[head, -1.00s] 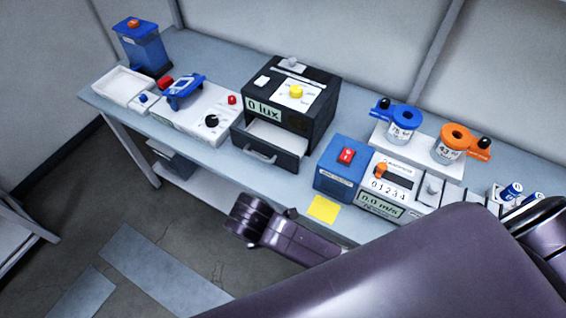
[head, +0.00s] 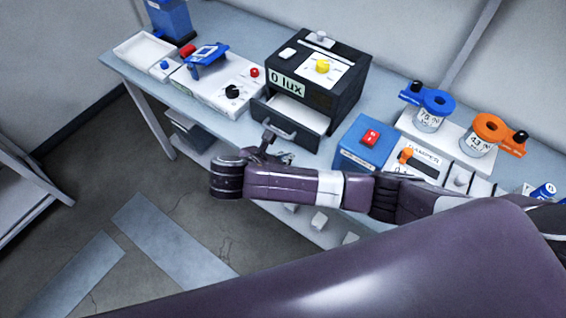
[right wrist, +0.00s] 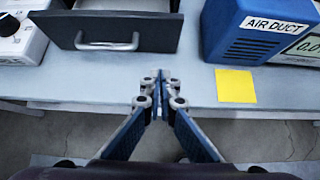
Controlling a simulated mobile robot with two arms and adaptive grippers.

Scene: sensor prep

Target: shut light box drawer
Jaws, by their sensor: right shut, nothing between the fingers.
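The light box (head: 351,91) is a black box with a "0 lux" display and a yellow knob on top. Its drawer (head: 290,122) is pulled out at the front, with the pale inside showing and a metal handle (head: 279,131) on its face. The drawer front (right wrist: 150,32) and handle (right wrist: 107,44) also show at the top left of the right wrist view. My right gripper (head: 272,147) is shut and empty, in front of the drawer and apart from it. In the right wrist view its closed fingertips (right wrist: 159,78) are to the right of the handle. My left gripper is out of view.
A blue air duct box (head: 361,145) with a red switch stands right of the drawer. A yellow note (right wrist: 235,86) lies on the bench before it. A white device (head: 215,82) with knobs stands left of the light box. The bench edge is bare before the drawer.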

